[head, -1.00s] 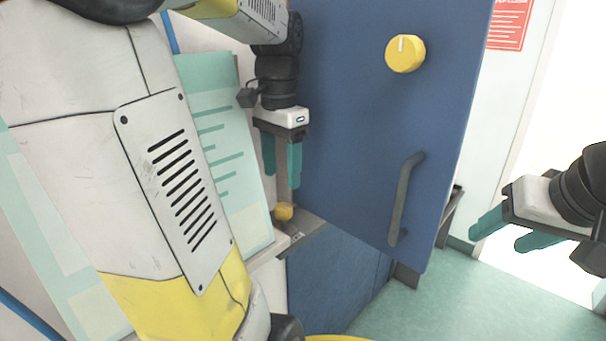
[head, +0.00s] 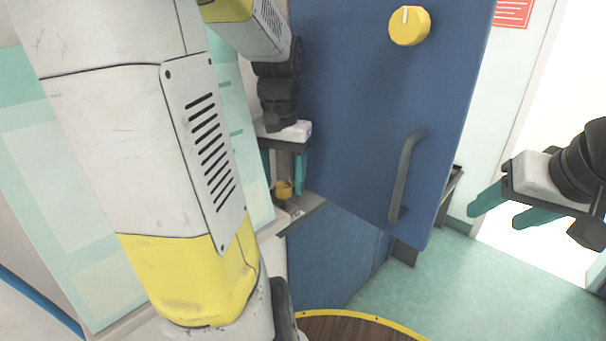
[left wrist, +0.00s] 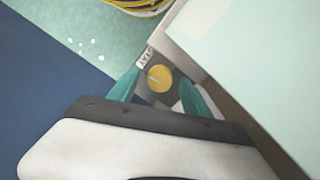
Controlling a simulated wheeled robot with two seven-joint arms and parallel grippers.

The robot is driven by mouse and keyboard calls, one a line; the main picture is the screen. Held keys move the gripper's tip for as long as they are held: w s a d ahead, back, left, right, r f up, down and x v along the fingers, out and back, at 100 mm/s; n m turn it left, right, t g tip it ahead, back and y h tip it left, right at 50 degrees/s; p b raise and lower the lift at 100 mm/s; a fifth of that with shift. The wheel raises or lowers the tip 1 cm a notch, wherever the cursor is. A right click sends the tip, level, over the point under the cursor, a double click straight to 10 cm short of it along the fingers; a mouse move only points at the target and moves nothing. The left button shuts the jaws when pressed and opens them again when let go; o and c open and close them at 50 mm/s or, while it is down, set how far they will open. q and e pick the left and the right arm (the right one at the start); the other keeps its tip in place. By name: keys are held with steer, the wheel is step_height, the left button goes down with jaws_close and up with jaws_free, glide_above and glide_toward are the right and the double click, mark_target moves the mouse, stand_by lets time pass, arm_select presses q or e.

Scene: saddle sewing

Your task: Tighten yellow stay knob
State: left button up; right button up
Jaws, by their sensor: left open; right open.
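The small yellow stay knob (head: 283,189) sits on a dark bracket at the lower left edge of the blue door. In the left wrist view the knob (left wrist: 159,78) shows as a round yellow disc beside a label reading "STAY". My left gripper (head: 283,181) points down, open, with its teal fingers on either side of the knob. The left wrist view shows the knob between the fingertips (left wrist: 160,84); I cannot tell whether they touch it. My right gripper (head: 493,218) is open and empty at the far right, away from the door.
The blue door (head: 345,120) carries a large yellow dial (head: 409,26) and a grey handle (head: 405,178). A pale green panel (head: 235,130) stands left of the left gripper. A yellow-rimmed round brown surface (head: 360,328) is at the bottom. Green floor (head: 450,290) is clear at right.

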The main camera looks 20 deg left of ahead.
arm_select(q)
steer(key=shift+f, duration=0.45)
jaws_close()
steer(key=shift+m, duration=3)
jaws_free()
